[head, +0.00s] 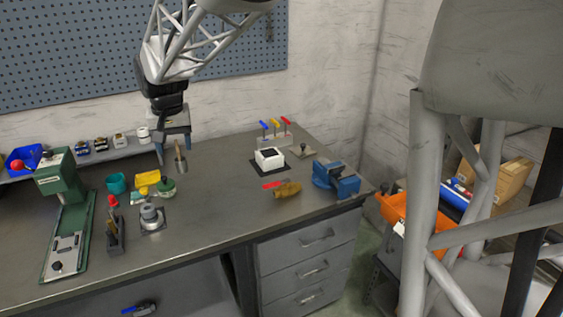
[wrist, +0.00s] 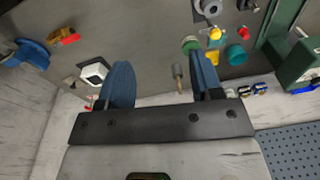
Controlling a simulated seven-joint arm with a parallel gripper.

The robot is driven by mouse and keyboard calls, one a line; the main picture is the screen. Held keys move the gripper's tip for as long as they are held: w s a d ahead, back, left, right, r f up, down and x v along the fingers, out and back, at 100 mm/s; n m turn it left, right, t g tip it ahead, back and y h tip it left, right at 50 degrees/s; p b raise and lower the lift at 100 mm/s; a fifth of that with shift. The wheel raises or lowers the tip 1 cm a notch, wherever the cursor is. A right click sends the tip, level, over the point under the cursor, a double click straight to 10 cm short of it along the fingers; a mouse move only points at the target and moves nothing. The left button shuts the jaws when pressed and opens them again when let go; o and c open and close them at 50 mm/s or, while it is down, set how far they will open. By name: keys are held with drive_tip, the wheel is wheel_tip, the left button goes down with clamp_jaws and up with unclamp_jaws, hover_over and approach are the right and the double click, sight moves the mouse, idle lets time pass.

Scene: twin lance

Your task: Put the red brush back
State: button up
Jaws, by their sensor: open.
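A red-handled item that looks like the red brush (head: 272,185) lies on the bench beside or against a tan-brown piece (head: 288,190); the two also show as a small red and gold shape (wrist: 66,37) in the wrist view. Behind stands a small rack (head: 271,142) with upright blue, yellow and red handles; whether the red one is a brush is too small to tell. My gripper (head: 174,148) is open and empty, pointing down over the back left of the bench. Its blue fingers (wrist: 160,62) are wide apart in the wrist view.
A wooden-handled tool (head: 180,160) stands close to my fingers. A green press (head: 62,200), teal cup (head: 117,184) and metal weight (head: 151,217) crowd the left. Mid-bench is clear.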

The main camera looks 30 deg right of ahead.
drive_tip(key=s+d+f, duration=0.1)
drive_tip(key=s+d, duration=0.3)
drive_tip(key=s, duration=0.7)
drive_tip(key=s+d+f, duration=0.2)
drive_tip(key=s+d, duration=0.2)
drive_tip(key=s, duration=0.8)
drive_tip(key=s+d+f+n+t, duration=0.1)
drive_tip(key=s+d, duration=0.4)
drive_tip(key=s, duration=0.7)
drive_tip(key=shift+f, duration=0.3)
